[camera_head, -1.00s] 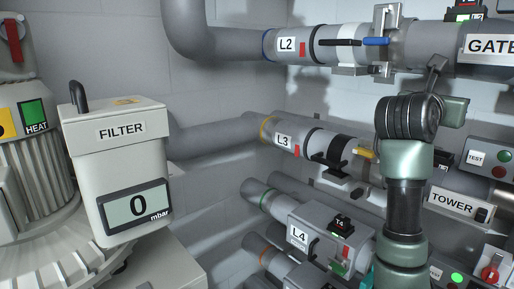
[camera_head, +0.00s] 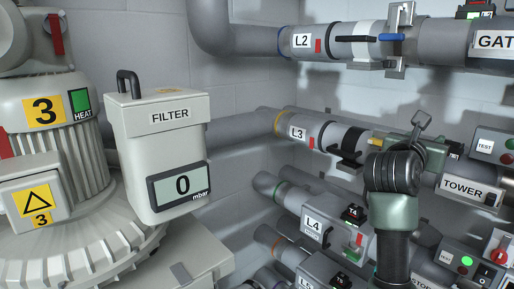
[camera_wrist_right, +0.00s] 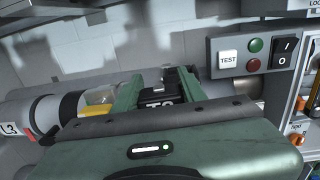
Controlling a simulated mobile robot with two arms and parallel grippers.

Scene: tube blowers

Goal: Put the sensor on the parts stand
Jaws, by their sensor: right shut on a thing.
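My right gripper (camera_head: 412,148) is at the L3 pipe, just right of its yellow lever, in the head view. In the right wrist view its two green fingers (camera_wrist_right: 156,92) are shut on a black sensor (camera_wrist_right: 157,98). White lettering on the sensor, which looks like T3, is partly covered by the gripper body. The sensor is at the L3 pipe; I cannot tell whether it still touches its seat. In the head view the gripper and arm hide it. A similar black sensor marked T4 (camera_head: 354,214) sits on the L4 box. I cannot make out the parts stand. My left gripper is not in view.
The L3 pipe (camera_head: 283,123) has a black clamp (camera_head: 351,146) left of the gripper. The L2 pipe (camera_head: 290,40) runs above. A TEST switch box (camera_wrist_right: 240,55) is close on the right. The filter housing (camera_head: 150,130) stands at left.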

